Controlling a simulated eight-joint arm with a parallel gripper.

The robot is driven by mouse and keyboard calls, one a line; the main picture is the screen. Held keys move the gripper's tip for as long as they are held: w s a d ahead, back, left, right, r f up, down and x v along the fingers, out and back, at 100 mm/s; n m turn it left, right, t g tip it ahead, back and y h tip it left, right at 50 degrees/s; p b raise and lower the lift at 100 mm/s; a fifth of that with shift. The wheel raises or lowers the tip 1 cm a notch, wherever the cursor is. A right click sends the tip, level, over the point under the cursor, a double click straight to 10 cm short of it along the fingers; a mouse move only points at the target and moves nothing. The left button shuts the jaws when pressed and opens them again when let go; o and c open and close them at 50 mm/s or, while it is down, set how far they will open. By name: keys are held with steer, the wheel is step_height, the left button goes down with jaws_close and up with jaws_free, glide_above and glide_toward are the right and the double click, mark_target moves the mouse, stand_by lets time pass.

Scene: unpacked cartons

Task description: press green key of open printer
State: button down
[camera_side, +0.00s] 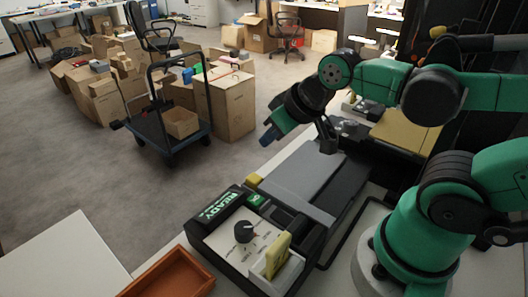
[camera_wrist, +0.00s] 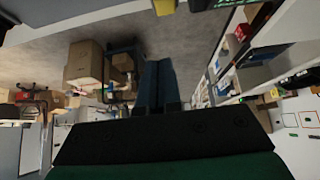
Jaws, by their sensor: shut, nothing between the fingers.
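The printer (camera_side: 222,236) sits low in the middle of the side view, a dark machine with a lit green READY display (camera_side: 219,207). A small green key (camera_side: 256,199) is at its upper corner, right of the display. A black dial (camera_side: 244,231) is on its pale front panel, and a yellow piece (camera_side: 277,255) stands in a white holder. A long grey surface (camera_side: 300,185) extends behind. My gripper (camera_side: 266,140) is shut and empty, tilted down-left, well above and apart from the key. Its closed fingers also show in the wrist view (camera_wrist: 158,66).
An orange tray (camera_side: 172,276) lies at the printer's near left, beside a white tabletop (camera_side: 65,260). A dark trolley (camera_side: 168,128) with a carton and several other cartons (camera_side: 228,104) stand on the floor beyond. The air around my gripper looks clear.

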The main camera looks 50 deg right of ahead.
steer(key=s+a+r+m+g+y, duration=0.1)
steer(key=s+a+r+y, duration=0.1)
steer(key=a, duration=0.4)
steer(key=shift+r+m+y, duration=0.4)
steer(key=shift+r+y, duration=0.5)
steer(key=shift+y, duration=0.3)
glide_above(243, 201)
steer(key=s+d, duration=0.2)
steer(key=f, duration=0.7)
steer(key=shift+a+f, duration=0.25)
steer(key=shift+f, duration=0.65)
steer(key=shift+f, duration=0.1)
steer(key=shift+f, duration=0.35)
